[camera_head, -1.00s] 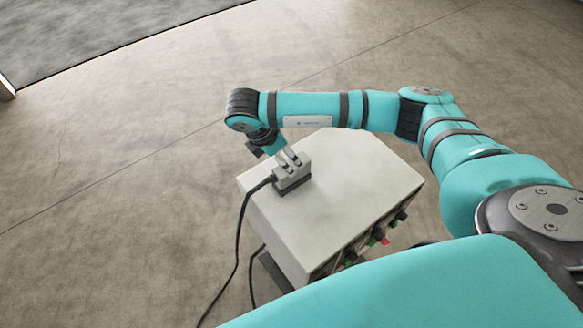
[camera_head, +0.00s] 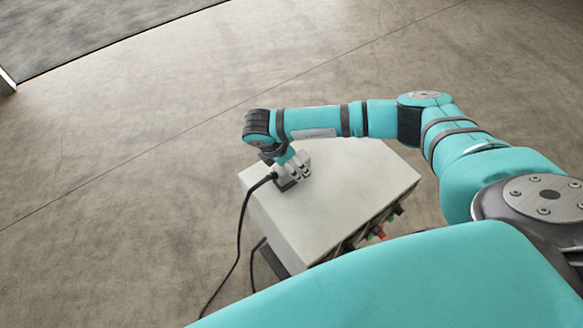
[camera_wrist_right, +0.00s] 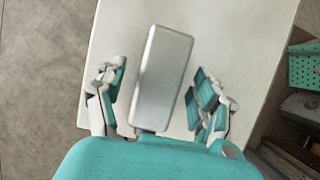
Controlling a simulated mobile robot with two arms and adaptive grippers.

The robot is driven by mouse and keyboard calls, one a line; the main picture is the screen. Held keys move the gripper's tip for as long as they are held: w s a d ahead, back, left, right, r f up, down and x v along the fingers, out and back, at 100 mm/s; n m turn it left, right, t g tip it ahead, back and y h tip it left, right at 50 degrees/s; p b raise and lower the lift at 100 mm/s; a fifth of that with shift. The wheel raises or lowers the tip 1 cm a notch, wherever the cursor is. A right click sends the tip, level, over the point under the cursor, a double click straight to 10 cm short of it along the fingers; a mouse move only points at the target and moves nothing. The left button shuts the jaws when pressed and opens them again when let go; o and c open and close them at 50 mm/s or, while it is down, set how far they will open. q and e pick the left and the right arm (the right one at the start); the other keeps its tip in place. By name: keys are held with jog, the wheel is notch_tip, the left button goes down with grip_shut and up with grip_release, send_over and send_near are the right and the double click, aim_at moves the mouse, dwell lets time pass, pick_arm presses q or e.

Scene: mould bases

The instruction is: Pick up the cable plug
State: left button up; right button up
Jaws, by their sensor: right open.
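The cable plug is a pale grey block (camera_head: 285,179) with a dark lower edge and a black cable at its left side. It sits on the top of a light grey box (camera_head: 335,195). My right gripper (camera_head: 295,168) is at the plug, pointing down, and its fingers partly hide it. In the right wrist view the plug (camera_wrist_right: 163,78) lies lengthwise between the two spread fingers of the right gripper (camera_wrist_right: 159,78). A gap shows on each side of it, so the gripper is open around it. My left gripper is not in view.
The black cable (camera_head: 240,232) hangs from the plug over the box's left edge to the floor. Red, green and black connectors (camera_head: 380,232) stick out of the box's front side. The concrete floor (camera_head: 120,190) around is clear.

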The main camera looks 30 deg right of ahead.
jog(key=shift+f, duration=0.2)
jog(key=shift+c, duration=0.4)
grip_shut()
dwell(0.3)
